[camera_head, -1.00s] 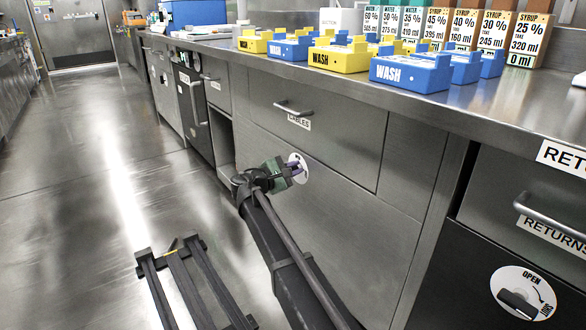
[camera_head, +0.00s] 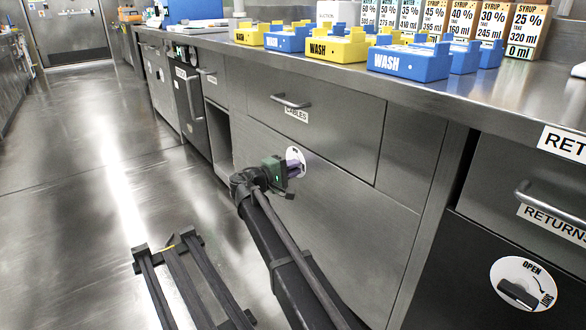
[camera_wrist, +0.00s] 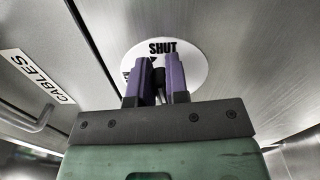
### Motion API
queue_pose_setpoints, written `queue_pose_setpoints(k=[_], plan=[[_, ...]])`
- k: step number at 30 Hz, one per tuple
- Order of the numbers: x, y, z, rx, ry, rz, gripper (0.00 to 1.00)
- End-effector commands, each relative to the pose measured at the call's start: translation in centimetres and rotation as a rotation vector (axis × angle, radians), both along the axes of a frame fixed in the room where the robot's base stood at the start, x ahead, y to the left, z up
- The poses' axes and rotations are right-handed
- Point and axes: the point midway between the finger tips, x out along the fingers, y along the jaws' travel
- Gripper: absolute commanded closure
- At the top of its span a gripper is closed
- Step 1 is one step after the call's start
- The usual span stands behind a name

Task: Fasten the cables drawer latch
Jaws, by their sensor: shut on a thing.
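The cables drawer (camera_head: 318,118) is closed, with a bar handle (camera_head: 291,101) and a CABLES label (camera_head: 296,114); the label also shows in the wrist view (camera_wrist: 40,75). The latch's white dial (camera_head: 297,156) sits on the panel below the drawer. In the wrist view the dial (camera_wrist: 190,52) shows the word SHUT at its top; the rest of its lettering is mostly hidden. My gripper (camera_wrist: 157,85) is at the dial, its two purple fingers shut on the dark latch knob (camera_wrist: 159,72). In the head view my gripper (camera_head: 291,168) hides part of the dial.
A RETURNS drawer (camera_head: 530,190) at right has its own latch dial (camera_head: 523,290) marked OPEN. The counter above holds yellow and blue WASH boxes (camera_head: 410,62) and syrup cartons (camera_head: 525,32). The floor at left (camera_head: 80,200) is clear.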

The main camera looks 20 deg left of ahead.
Motion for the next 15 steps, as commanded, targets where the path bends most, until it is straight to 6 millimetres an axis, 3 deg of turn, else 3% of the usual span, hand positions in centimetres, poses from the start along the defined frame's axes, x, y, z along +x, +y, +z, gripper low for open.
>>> queue_pose_setpoints(k=[12, 13, 15], plan=[[0.36, 0.42, 0.18, 0.004, -0.01, 0.01, 1.0], [0.37, 0.43, 0.19, 0.003, -0.009, 0.01, 0.83], [0.36, 0.42, 0.19, 0.003, -0.009, 0.009, 0.73]])
